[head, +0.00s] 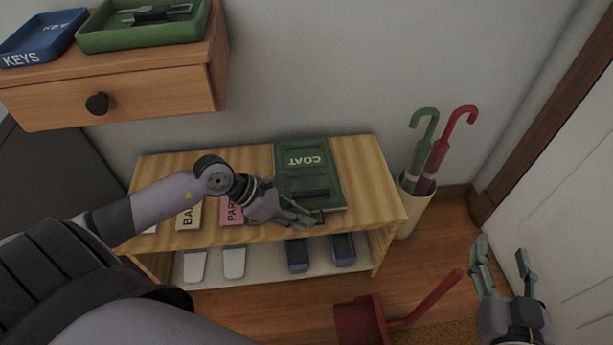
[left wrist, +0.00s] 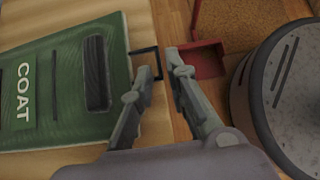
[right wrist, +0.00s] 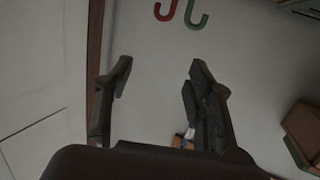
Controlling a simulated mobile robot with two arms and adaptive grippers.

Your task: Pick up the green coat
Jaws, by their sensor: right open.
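The green coat (head: 309,167) is a flat green slab marked COAT, lying on top of the wooden bench. It also shows in the left wrist view (left wrist: 65,85), with a dark strip on its face and a thin dark loop handle (left wrist: 146,49) at its edge. My left gripper (head: 312,220) is low over the coat's front edge. In the left wrist view its fingertips (left wrist: 161,68) are close together on either side of the handle's outer bar; I cannot tell whether they grip it. My right gripper (head: 508,255) is open and empty, off to the right near the white door.
The wooden bench (head: 370,190) also bears pale and pink labelled items, partly behind my left arm; shoes stand on its lower shelf. An umbrella holder (head: 413,205) stands at its right end. A red dustpan (head: 360,318) lies on the floor in front. A drawer unit (head: 150,95) juts out upper left.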

